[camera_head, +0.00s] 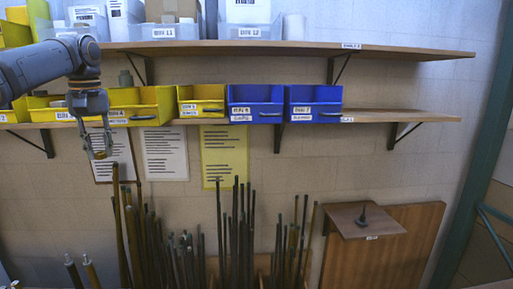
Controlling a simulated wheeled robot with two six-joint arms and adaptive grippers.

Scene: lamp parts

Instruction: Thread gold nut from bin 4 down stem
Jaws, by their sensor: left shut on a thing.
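My left gripper (98,148) hangs fingers-down at the left, in front of the wall and below the lower shelf. It is shut on a small gold thing, which looks like the gold nut (100,155); the fingers partly hide it. Several upright dark and brassy rods stand below; a tall brassy stem (119,215) has its top just below and right of the gripper. I cannot tell which rod is the task's stem, or whether the nut touches one. Yellow bins (140,108) sit on the lower shelf; their labels are too small to read surely. My right gripper is not in view.
Blue bins (256,105) share the lower shelf (370,116). More boxes stand on the upper shelf (400,52). Other rods (240,230) crowd the lower middle. A small brown board (365,222) carries a dark peg. Paper sheets hang on the wall.

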